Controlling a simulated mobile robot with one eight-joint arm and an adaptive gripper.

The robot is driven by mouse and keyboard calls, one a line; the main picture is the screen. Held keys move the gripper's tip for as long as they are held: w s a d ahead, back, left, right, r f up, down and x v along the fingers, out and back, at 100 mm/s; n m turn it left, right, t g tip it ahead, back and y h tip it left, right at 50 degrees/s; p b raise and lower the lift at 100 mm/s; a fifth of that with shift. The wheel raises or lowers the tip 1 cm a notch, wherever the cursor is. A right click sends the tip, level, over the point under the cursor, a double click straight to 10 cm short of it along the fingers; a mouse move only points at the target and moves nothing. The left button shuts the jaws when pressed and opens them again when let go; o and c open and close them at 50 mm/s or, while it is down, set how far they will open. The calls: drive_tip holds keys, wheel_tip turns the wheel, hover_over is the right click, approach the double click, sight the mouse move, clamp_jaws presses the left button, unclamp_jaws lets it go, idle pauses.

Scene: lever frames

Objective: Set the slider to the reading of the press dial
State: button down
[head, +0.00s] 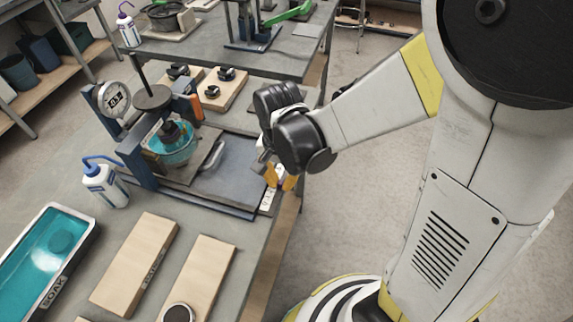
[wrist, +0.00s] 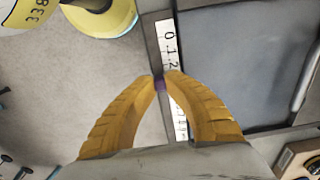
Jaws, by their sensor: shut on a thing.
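The press (head: 152,100) stands on the bench with a round white dial (head: 113,98) at its upper left. The dial shows a short number, too small to read surely. A white printed scale (wrist: 169,45) runs along the tray's edge in the wrist view, with 0, .1 and .2 showing at its upper end. My gripper (head: 279,180) is at the bench's right edge, by this scale. In the wrist view its yellow fingers (wrist: 160,78) are closed around a small purple slider (wrist: 160,86). The fingers hide most of the slider and part of the scale below .2.
A teal bowl (head: 172,150) sits under the press. A dark tray plate (head: 238,172) lies beside it. A wash bottle (head: 104,183), a soak tray (head: 45,250) and wooden boards (head: 135,265) are on the bench. Open floor (head: 350,215) lies right of the bench edge.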

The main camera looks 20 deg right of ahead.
sight(280, 183)
drive_tip(key=shift+s+a, duration=0.1)
drive_tip(key=shift+s, duration=0.05)
drive_tip(key=c, duration=1.4)
unclamp_jaws()
drive_tip(key=shift+c, duration=0.2)
wheel_tip(280, 183, up, 12)
drive_tip(key=s+d+r+n+t, duration=0.3)
drive_tip(key=s+d+n+t, duration=0.1)
drive_tip(key=d+n+t, duration=0.2)
drive_tip(key=shift+d+r+n+t, duration=0.15)
drive_tip(key=shift+r+n+t, duration=0.2)
drive_tip(key=shift+n+t, duration=0.25)
